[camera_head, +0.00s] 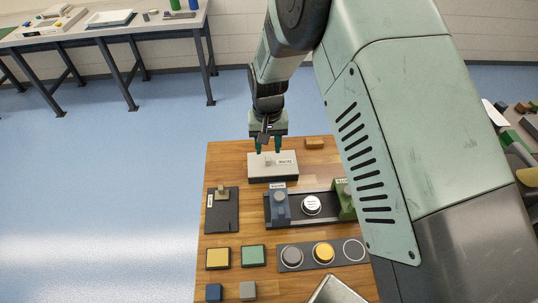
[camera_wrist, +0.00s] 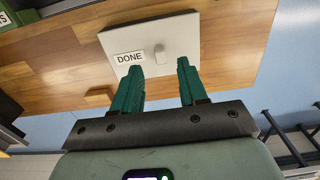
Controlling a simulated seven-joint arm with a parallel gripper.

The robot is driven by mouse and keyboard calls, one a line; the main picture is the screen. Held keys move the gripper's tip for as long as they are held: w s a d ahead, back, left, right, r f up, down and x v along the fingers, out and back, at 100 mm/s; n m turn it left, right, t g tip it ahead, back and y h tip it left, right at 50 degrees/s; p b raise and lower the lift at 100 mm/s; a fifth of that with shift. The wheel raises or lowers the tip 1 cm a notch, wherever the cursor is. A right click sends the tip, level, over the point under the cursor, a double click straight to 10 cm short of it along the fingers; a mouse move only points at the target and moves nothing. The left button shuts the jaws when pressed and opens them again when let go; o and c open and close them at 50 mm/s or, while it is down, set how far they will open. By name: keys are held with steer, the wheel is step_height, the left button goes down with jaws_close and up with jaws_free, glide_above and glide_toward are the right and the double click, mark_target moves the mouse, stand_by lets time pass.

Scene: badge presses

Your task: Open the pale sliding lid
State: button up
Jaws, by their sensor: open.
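The pale sliding lid (camera_head: 286,161) lies on top of a box near the far edge of the wooden table. It appears shut, with no gap visible. It bears a "DONE" label and a small raised knob (camera_head: 268,160). The lid (camera_wrist: 211,40) and knob (camera_wrist: 160,54) also show in the wrist view. My gripper (camera_head: 267,151) is at the lid, its fingers pointing down. In the wrist view my gripper (camera_wrist: 159,66) is open and empty, with its fingertips on either side of the knob's line. I cannot tell whether they touch the lid.
A wooden block (camera_head: 315,143) sits right of the box. A dark base with a blue press (camera_head: 280,207), a white badge (camera_head: 311,205) and a green press (camera_head: 345,200) stands in front. A dark board (camera_head: 222,218) lies at left.

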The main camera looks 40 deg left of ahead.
mark_target(268, 159)
step_height(268, 159, down, 5)
steer(key=shift+f, duration=0.15)
jaws_close()
stand_by(0.4)
